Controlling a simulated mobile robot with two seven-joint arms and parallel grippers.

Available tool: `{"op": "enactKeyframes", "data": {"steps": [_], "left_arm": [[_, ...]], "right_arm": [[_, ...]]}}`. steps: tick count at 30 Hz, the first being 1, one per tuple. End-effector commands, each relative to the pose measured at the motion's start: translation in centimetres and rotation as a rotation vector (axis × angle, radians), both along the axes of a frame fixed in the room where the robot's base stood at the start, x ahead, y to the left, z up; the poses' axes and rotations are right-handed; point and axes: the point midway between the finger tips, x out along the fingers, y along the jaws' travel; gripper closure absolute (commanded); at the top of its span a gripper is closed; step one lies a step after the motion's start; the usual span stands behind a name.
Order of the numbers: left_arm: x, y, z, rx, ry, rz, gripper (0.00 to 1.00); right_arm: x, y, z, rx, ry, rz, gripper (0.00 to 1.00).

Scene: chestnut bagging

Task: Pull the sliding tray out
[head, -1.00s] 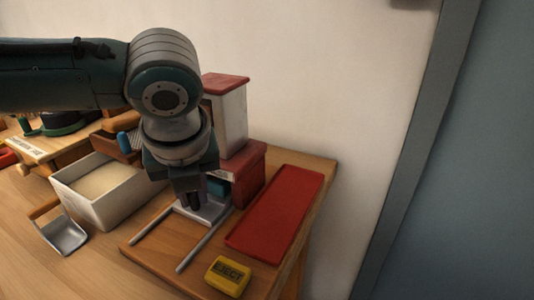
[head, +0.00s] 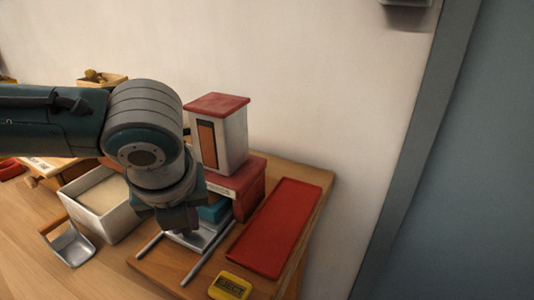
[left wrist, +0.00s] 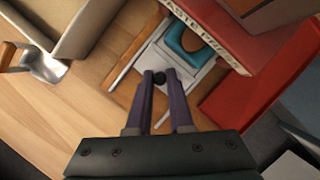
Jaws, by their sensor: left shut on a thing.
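The sliding tray (head: 214,232) is a pale grey plate between two metal rails at the foot of the red-and-white machine (head: 240,187). In the left wrist view the tray (left wrist: 160,62) has a small black knob (left wrist: 159,78) at its front and a teal U-shaped piece (left wrist: 185,42) at its rear. My left gripper (left wrist: 160,76) is shut on the knob, with a purple finger on each side. In the head view the left gripper (head: 184,232) hides the tray's front. The tray's rear end lies by the red base. My right gripper is not in view.
A red flat panel (head: 275,228) lies right of the rails, with a yellow EJECT block (head: 230,286) in front. A white bin (head: 107,222) and a metal scoop (head: 72,247) stand to the left. The rails' front ends are clear.

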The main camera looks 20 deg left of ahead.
Motion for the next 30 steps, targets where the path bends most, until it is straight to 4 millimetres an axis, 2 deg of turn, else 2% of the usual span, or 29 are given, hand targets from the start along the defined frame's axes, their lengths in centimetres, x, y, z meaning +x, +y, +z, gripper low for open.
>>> {"op": "enactKeyframes", "data": {"steps": [1, 6, 9, 13, 22, 23, 24, 26, 30], "left_arm": [[-1.4, 0.2, 1.1, 0.002, 0.012, 0.001, 1.0], [-5.0, 0.5, 0.9, 0.003, 0.013, 0.001, 1.0], [-6.5, 0.6, 0.6, 0.001, 0.009, 0.002, 1.0], [-7.4, 0.6, 0.3, 0.0, 0.006, 0.001, 1.0], [-7.6, 0.6, 0.0, 0.0, 0.006, 0.001, 1.0], [-7.6, 0.6, 0.0, -0.001, 0.007, 0.001, 0.78], [-7.6, 0.6, 0.0, -0.001, 0.007, 0.001, 0.74], [-7.6, 0.6, 0.0, -0.001, 0.007, 0.001, 0.68], [-7.5, 0.6, 0.0, -0.001, 0.006, 0.0, 0.68]], "right_arm": [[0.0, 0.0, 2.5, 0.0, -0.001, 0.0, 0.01], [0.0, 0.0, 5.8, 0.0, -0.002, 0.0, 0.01], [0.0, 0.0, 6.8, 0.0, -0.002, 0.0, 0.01], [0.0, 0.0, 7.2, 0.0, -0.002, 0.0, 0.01], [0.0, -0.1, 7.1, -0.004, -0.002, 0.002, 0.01], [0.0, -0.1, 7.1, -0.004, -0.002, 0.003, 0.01], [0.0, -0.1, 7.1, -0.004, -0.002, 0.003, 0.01], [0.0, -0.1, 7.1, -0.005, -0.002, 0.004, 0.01], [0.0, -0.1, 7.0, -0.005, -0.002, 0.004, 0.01]]}}
